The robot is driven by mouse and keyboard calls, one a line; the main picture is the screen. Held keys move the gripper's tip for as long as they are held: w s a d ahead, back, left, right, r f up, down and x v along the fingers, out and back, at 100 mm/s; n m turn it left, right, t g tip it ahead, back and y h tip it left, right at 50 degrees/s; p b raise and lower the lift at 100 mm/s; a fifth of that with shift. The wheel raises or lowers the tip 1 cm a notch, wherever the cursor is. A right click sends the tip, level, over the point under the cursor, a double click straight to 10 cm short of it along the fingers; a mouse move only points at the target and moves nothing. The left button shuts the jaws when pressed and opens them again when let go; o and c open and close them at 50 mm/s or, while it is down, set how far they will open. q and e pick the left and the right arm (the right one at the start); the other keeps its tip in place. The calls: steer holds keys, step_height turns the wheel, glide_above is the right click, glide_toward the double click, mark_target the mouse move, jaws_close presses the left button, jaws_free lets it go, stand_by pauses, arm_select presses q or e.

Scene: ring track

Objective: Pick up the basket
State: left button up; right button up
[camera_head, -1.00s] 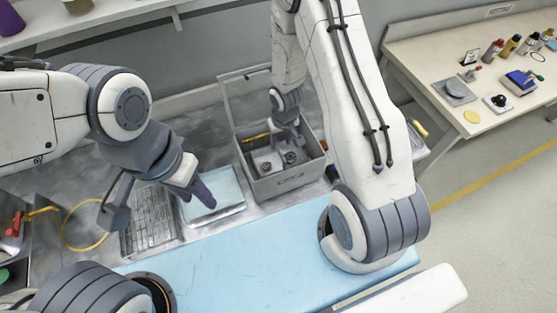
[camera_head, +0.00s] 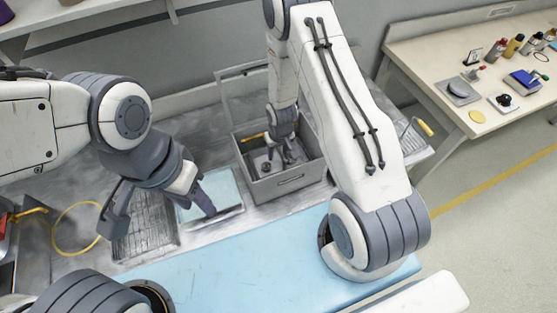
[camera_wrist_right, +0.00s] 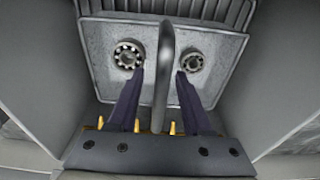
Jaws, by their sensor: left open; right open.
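The basket (camera_wrist_right: 215,50) is a grey metal tray with a bar handle, and two round bearing-like parts lie in it. It sits inside the open grey box (camera_head: 290,183), seen from above, partly hidden by my right gripper in the head view. My right gripper (camera_head: 287,156) is down inside the box. In the right wrist view its two dark fingers (camera_wrist_right: 161,74) are apart, one on each side of the basket's upright handle (camera_wrist_right: 164,60). My left gripper (camera_head: 205,202) is open and empty above a light blue-topped tray, left of the box.
The box lid (camera_head: 258,92) stands raised at the back. Box walls rise close around my right gripper. A ribbed dark grey tray (camera_head: 146,232) lies at left. A light blue surface (camera_head: 235,258) is clear in front. A side table (camera_head: 440,75) at right holds bottles and small items.

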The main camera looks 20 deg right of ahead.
steer(key=shift+f, duration=0.3)
stand_by(0.4)
jaws_close()
stand_by(1.2)
